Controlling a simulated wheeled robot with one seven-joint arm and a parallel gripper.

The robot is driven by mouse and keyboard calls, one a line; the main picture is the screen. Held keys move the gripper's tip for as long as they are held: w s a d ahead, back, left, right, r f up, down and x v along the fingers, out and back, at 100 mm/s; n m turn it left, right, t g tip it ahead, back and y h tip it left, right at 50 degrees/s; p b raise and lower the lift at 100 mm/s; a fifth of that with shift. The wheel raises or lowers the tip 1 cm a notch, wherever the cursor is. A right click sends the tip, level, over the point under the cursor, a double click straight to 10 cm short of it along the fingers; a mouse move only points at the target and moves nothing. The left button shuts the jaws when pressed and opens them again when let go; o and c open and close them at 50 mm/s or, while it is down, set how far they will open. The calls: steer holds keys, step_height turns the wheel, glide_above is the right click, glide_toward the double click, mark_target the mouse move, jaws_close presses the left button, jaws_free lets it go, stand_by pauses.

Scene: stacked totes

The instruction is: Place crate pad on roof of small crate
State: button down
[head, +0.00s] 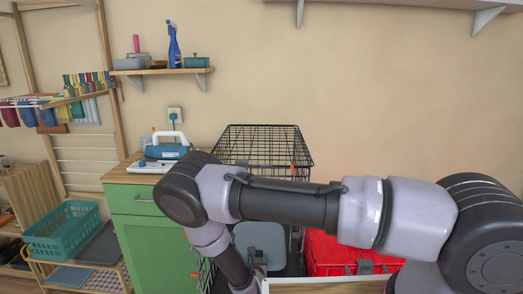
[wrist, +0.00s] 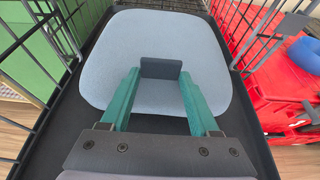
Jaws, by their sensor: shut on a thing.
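The crate pad (wrist: 205,50) is a pale grey-blue rounded slab in the wrist view, lying over a dark tray between wire walls. It also shows in the head view (head: 258,238), behind my arm. My gripper (wrist: 160,72) has teal fingers closed on a dark tab on the pad's near part. A black wire crate (head: 262,128) stands by the wall, partly hidden by my arm. A red crate (head: 335,250) is to its right, also partly hidden; its red top (wrist: 275,62) shows in the wrist view. I cannot tell which is the small crate.
A green cabinet (head: 145,235) with an iron (head: 165,148) on top stands left of the wire crate. Wire walls (wrist: 55,40) rise close on both sides of the pad. A blue object (wrist: 304,53) lies on the red crate. A wall shelf (head: 165,71) is above.

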steer(key=shift+v, duration=0.85)
steer(key=shift+w+d+r+m+h, duration=0.15)
steer(key=shift+r+m+h, duration=0.3)
steer(key=shift+r, duration=0.5)
steer(key=shift+w, duration=0.1)
